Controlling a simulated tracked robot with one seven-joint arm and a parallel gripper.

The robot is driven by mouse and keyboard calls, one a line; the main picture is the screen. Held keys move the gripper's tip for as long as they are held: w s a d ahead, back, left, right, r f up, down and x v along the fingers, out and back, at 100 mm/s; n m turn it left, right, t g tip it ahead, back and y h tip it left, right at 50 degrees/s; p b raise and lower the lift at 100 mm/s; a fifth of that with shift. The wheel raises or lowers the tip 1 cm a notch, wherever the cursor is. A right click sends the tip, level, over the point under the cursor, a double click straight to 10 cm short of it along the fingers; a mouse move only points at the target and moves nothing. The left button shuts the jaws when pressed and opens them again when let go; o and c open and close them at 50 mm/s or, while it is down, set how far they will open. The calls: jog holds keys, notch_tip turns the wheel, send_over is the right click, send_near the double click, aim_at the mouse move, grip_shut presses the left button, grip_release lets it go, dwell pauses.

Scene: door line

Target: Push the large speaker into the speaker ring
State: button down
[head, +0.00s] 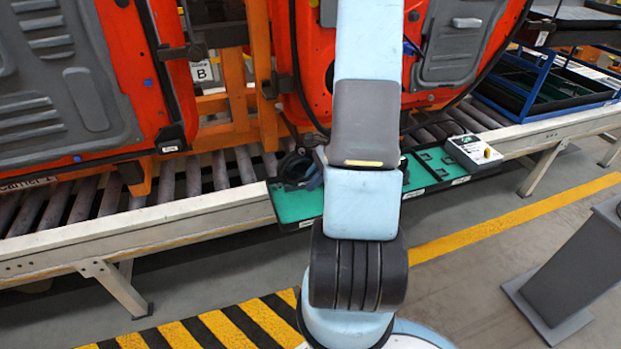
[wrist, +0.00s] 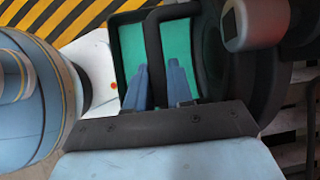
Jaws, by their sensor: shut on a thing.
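The large speaker (wrist: 250,85) is a black round body with a grey cylinder on it, at the right of the wrist view. A black loop-shaped part runs from it to between the two blue fingers of my gripper (wrist: 158,68), which is shut on that part. In the head view the black speaker (head: 294,168) shows beside my arm, above the green tray at the conveyor's near edge. My arm hides most of the gripper there. I cannot make out the speaker ring; my arm covers part of the right orange-red door (head: 312,60).
Another orange-red door (head: 150,60) stands at left. A green tray (head: 295,205) lies below the speaker, with a second tray and a white box (head: 473,150) farther right. A blue rack (head: 560,80) stands at back right, and a grey pedestal (head: 575,270) at front right.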

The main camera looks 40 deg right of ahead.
jog(key=shift+s+a+f, duration=0.1)
jog(key=shift+s+a, duration=0.1)
jog(key=shift+s, duration=0.45)
jog(key=shift+s+a, duration=0.2)
jog(key=shift+s, duration=0.4)
